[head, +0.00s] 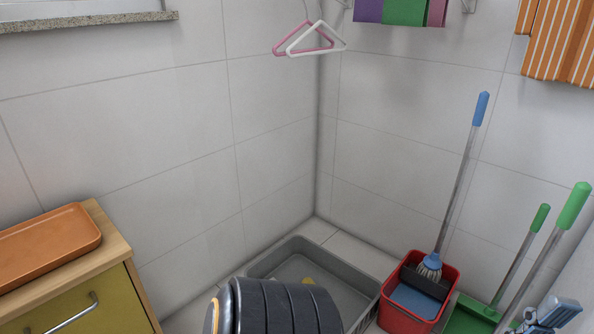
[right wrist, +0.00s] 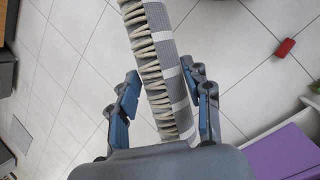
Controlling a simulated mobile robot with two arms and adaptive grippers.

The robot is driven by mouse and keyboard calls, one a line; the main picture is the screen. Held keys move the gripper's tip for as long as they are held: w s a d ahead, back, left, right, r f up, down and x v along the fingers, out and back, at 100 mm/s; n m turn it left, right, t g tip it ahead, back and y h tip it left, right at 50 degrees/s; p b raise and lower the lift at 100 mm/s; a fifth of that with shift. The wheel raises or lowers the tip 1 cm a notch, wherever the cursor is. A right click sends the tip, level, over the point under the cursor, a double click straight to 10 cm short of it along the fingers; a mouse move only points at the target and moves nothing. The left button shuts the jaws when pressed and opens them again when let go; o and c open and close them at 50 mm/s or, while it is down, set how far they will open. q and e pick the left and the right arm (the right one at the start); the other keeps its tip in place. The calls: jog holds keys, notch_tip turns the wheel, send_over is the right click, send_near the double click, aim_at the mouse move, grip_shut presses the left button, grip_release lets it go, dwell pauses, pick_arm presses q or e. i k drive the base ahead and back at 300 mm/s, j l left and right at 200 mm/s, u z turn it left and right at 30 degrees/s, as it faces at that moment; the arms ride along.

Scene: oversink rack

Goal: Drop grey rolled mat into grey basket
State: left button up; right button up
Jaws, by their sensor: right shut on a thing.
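The grey basket (head: 258,268) stands on the floor in the room corner in the head view. It is low and rectangular, with a small yellow thing inside. In the right wrist view, the grey rolled mat (right wrist: 177,52) has white bands and a ribbed, cream-edged side. It runs lengthwise between the fingers of my right gripper (right wrist: 163,76), which is shut on it. The mat extends past the top of that view, over distant floor. I cannot make out the mat in the head view. My left gripper is not in view.
An orange tray (head: 48,243) sits on the cabinet (head: 75,298) at left. Two hangers (head: 315,52) hang above.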

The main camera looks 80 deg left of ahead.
aim_at(328, 283)
jog(key=k+u, duration=0.1)
jog(key=u, duration=1.5)
jog(key=i+j+u, duration=0.15)
jog(key=i+u, duration=1)
